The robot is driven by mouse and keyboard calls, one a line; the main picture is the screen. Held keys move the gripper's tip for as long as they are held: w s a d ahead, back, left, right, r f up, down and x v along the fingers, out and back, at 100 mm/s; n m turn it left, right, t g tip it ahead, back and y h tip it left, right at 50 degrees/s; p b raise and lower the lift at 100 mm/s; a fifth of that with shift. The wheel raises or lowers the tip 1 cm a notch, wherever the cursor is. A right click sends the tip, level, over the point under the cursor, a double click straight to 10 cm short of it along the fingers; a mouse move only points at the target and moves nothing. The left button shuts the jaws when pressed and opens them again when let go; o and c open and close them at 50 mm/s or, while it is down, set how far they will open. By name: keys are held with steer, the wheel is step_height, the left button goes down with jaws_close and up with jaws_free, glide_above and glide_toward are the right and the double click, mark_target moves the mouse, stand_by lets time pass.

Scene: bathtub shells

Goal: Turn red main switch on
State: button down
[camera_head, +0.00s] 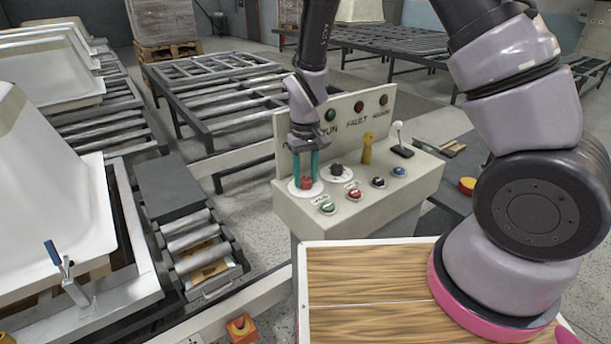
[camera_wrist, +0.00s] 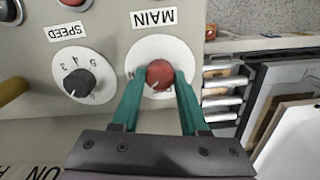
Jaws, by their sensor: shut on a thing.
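The red main switch (camera_wrist: 160,74) is a round red knob on a white disc, under a label reading MAIN in the wrist view. It also shows at the left end of the control panel (camera_head: 425,185) in the head view, as a red knob (camera_head: 306,183). My gripper (camera_wrist: 158,85) points down at the panel, its two teal fingers on either side of the red knob and closed on it. In the head view my gripper (camera_head: 306,175) stands over the knob. The marks on the disc are partly hidden by the fingers, so the switch position is unclear.
A black SPEED knob (camera_wrist: 80,83) sits beside the main switch. Green, red, black and blue buttons line the panel front. A yellow-handled switch (camera_head: 367,150) and a white-tipped lever (camera_head: 399,138) stand farther right. An upright sign plate (camera_head: 345,105) rises behind my gripper.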

mark_target(306, 178)
steer(key=m, duration=0.4)
steer(key=shift+m, duration=1.9)
steer(key=shift+c, duration=2.1)
jaws_free()
step_height(306, 178, up, 11)
